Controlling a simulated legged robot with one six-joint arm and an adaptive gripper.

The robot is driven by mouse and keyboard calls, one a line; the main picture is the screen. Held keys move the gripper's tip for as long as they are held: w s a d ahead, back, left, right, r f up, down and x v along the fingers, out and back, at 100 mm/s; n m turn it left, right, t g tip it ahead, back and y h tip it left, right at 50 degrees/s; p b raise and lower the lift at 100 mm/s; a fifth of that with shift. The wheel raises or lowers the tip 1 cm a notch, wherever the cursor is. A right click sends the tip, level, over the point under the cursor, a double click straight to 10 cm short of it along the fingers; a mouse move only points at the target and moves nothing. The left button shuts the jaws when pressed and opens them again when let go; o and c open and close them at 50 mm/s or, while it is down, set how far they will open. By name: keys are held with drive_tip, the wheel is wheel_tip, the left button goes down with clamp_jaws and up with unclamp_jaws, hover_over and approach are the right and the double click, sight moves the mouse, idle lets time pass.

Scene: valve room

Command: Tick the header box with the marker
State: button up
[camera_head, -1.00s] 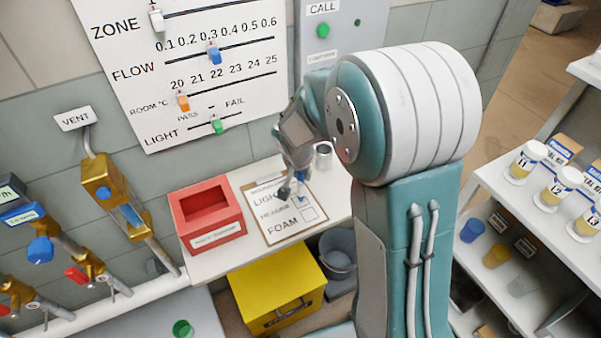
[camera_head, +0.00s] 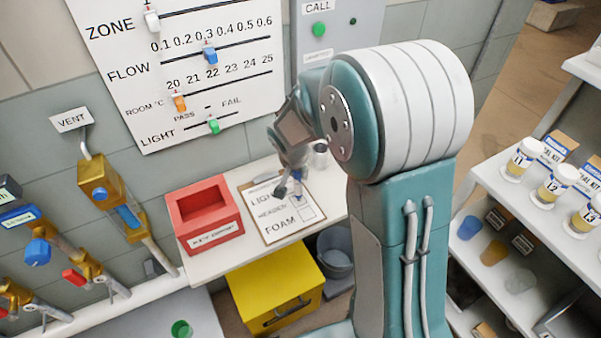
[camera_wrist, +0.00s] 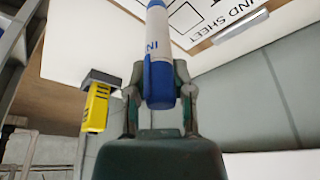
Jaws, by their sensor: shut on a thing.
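My gripper (camera_head: 291,184) is over the clipboard on the white counter. It is shut on a white and blue marker (camera_head: 298,177). In the wrist view the marker (camera_wrist: 158,35) stands between the two fingers of my gripper (camera_wrist: 159,78), its blue end toward the palm. The sheet (camera_head: 270,225) on the clipboard reads LIGHT, HEADER and FOAM, with boxes at the right. The marker's tip is close to these boxes; I cannot tell whether it touches the paper. The header box is partly hidden or too small to read. The sheet (camera_wrist: 190,18) also shows in the wrist view.
A red key deposit box (camera_head: 208,222) stands left of the clipboard. A yellow case (camera_head: 277,290) and a grey bucket (camera_head: 335,255) are below the counter. A shelf with jars (camera_head: 555,186) is at the right.

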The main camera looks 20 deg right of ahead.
drive_tip(key=shift+w+a, duration=0.35)
drive_tip(key=shift+a, duration=0.15)
drive_tip(key=shift+s+d, duration=0.35)
drive_tip(key=shift+d, duration=0.35)
drive_tip(key=shift+s+a, duration=0.25)
drive_tip(key=shift+a, duration=0.2)
idle(0.4)
drive_tip(key=shift+r, duration=4)
drive_tip(key=shift+s, duration=0.15)
